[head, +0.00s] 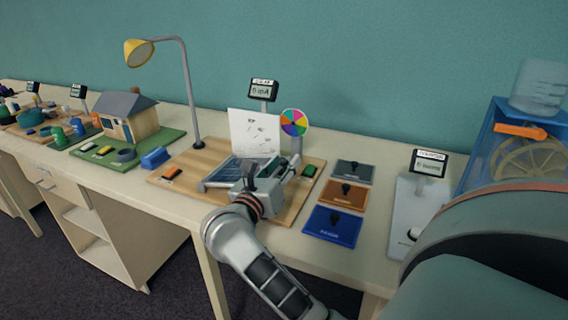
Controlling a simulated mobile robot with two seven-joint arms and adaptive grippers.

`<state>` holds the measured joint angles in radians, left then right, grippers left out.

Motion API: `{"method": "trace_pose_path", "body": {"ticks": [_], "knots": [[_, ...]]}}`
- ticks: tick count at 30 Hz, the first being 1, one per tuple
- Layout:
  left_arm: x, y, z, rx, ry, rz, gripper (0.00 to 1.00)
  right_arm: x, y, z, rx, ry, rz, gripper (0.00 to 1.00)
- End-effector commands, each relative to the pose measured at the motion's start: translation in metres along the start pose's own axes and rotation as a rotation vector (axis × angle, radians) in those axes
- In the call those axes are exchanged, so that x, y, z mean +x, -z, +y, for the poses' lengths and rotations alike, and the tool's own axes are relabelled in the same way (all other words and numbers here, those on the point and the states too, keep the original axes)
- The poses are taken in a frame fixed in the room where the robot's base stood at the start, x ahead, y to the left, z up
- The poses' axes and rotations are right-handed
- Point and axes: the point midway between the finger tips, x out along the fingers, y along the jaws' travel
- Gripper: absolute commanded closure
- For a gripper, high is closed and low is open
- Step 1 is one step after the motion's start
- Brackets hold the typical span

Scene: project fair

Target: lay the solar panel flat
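The solar panel (221,174) is a dark blue-grey rectangle with a pale frame on the wooden board (184,160), below the desk lamp. My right gripper (266,172) is over the board at the panel's right side and hides part of it. I cannot tell whether its fingers touch the panel or are open or shut. The panel's exact tilt is also hard to tell, since its right part is hidden. My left gripper is not in view.
A white sheet (254,133), a meter (263,90) and a colour wheel (294,122) stand behind the panel. A yellow lamp (139,53) arches over from the left. An orange switch (172,174) lies left. Blue, orange and grey plates (332,226) lie right.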

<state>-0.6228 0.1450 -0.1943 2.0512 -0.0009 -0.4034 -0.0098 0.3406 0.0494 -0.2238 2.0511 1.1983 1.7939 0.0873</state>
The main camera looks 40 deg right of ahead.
Motion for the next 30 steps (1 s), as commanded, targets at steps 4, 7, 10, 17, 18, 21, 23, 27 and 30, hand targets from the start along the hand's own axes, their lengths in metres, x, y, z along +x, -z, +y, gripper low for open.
{"method": "trace_pose_path", "body": {"ticks": [4,7,10,17,18,21,23,27,30], "knots": [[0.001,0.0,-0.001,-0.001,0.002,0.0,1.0,-0.022,0.001,0.001,0.002,-0.004,0.004,0.68],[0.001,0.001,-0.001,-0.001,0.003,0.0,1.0,-0.038,0.001,0.001,0.001,-0.004,0.004,0.68],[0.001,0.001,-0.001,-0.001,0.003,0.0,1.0,-0.053,0.001,0.001,0.0,-0.003,0.003,0.68],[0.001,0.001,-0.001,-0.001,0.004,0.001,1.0,-0.07,0.0,0.0,0.001,-0.001,0.001,0.68],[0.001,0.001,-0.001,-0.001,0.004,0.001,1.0,-0.07,0.0,0.0,0.001,-0.001,0.001,0.68],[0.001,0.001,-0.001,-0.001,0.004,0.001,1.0,-0.071,0.0,0.0,0.001,-0.001,0.0,0.68],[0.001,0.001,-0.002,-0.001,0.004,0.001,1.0,-0.071,0.0,0.0,0.001,-0.001,0.0,0.68],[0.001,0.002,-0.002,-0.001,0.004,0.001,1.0,-0.07,-0.003,-0.001,0.0,0.002,-0.007,0.91],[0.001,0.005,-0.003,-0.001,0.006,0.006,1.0,-0.069,-0.02,-0.006,-0.009,0.021,-0.055,1.0]]}}
